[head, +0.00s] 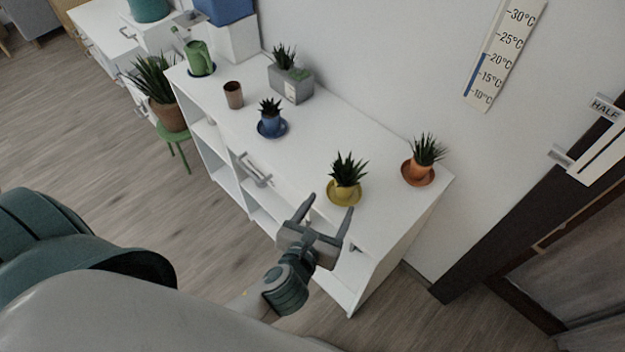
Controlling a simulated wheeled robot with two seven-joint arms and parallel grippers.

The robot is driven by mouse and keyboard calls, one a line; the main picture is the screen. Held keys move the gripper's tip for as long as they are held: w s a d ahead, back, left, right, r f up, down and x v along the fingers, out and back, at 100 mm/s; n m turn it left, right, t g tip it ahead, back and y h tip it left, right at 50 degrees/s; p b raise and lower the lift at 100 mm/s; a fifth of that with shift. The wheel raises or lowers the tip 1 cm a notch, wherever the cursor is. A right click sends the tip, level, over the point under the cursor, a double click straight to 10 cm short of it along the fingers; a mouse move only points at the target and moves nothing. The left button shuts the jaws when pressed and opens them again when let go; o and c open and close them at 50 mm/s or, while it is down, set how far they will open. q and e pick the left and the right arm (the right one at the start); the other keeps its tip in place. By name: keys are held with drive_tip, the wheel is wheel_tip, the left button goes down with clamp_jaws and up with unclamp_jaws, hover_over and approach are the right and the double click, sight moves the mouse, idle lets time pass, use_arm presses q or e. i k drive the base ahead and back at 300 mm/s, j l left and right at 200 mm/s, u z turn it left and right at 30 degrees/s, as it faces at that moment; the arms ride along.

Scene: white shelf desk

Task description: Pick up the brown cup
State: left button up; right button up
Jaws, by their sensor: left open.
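The brown cup (233,95) stands upright on the white shelf desk (309,123), toward its far left part. It is left of the blue potted plant and in front of the grey planter. My left gripper (329,208) is open and empty, with its two fingers spread, over the front edge of the desk near the yellow pot. It is well to the right of the cup and apart from it. My right gripper is not in the view.
On the desk are a blue potted plant (270,121), a yellow pot (344,190), an orange pot (419,171), a grey planter (291,84) and a green watering can (200,59). A brown pot (168,115) stands on a green stool. The desktop between the blue and yellow pots is clear.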

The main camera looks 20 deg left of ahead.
sight(232, 90)
drive_tip(key=u, duration=1.3)
